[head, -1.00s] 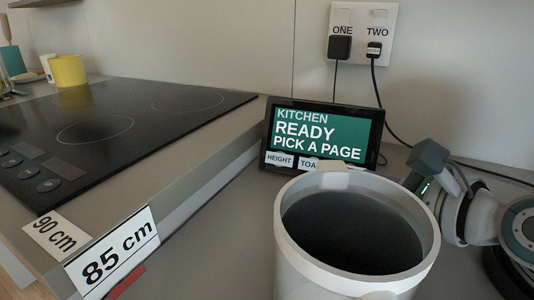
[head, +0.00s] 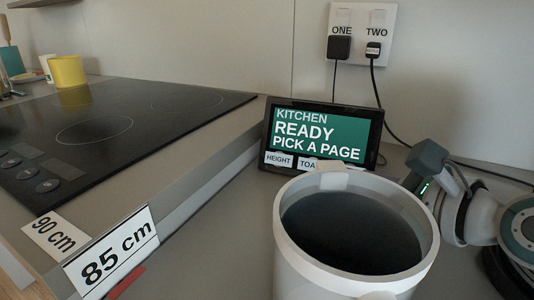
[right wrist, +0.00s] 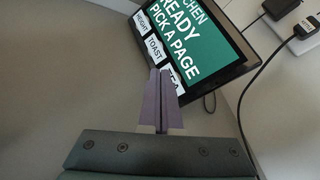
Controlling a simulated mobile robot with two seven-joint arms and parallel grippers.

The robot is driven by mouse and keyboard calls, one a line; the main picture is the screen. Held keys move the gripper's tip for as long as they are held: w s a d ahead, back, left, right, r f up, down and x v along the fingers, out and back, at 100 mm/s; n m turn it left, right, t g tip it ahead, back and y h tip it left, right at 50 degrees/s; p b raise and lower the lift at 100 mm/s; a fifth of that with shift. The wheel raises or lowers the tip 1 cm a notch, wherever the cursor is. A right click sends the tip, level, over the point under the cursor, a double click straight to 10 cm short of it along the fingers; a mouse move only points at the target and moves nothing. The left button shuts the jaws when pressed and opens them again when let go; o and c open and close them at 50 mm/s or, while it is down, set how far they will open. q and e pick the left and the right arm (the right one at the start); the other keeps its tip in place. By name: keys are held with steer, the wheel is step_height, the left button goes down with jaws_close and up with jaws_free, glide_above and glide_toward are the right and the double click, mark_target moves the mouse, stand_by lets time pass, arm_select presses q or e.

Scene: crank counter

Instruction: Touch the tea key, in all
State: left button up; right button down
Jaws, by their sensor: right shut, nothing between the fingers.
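The kitchen screen (head: 325,130) stands on the counter with a green "READY PICK A PAGE" panel and a row of white keys below. The tea key (right wrist: 175,77) shows partly in the right wrist view, at the end of the row beside the toast key (right wrist: 154,47). In the head view a large white round shape hides it. My right gripper (right wrist: 160,73) is shut and empty, its purple fingertips right beside the tea key and overlapping its edge in the picture. I cannot tell whether they touch it. My left gripper is out of view.
The large white round shape with a dark top (head: 290,250) fills the front middle. A black hob (head: 110,125) lies at the left, above an 85 cm label (head: 110,252). Cables run from the wall sockets (head: 361,35) behind the screen.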

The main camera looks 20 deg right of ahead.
steer(key=shift+w+d+f, duration=0.1)
stand_by(0.6)
steer(key=shift+w+d, duration=0.15)
steer(key=shift+w, duration=0.05)
steer(key=shift+w+d+f, duration=0.2)
stand_by(0.6)
steer(key=shift+r, duration=0.1)
steer(key=shift+s+a+r+p, duration=0.25)
steer(key=shift+s+a+p, duration=0.2)
steer(key=shift+p, duration=0.15)
steer(key=shift+s, duration=0.1)
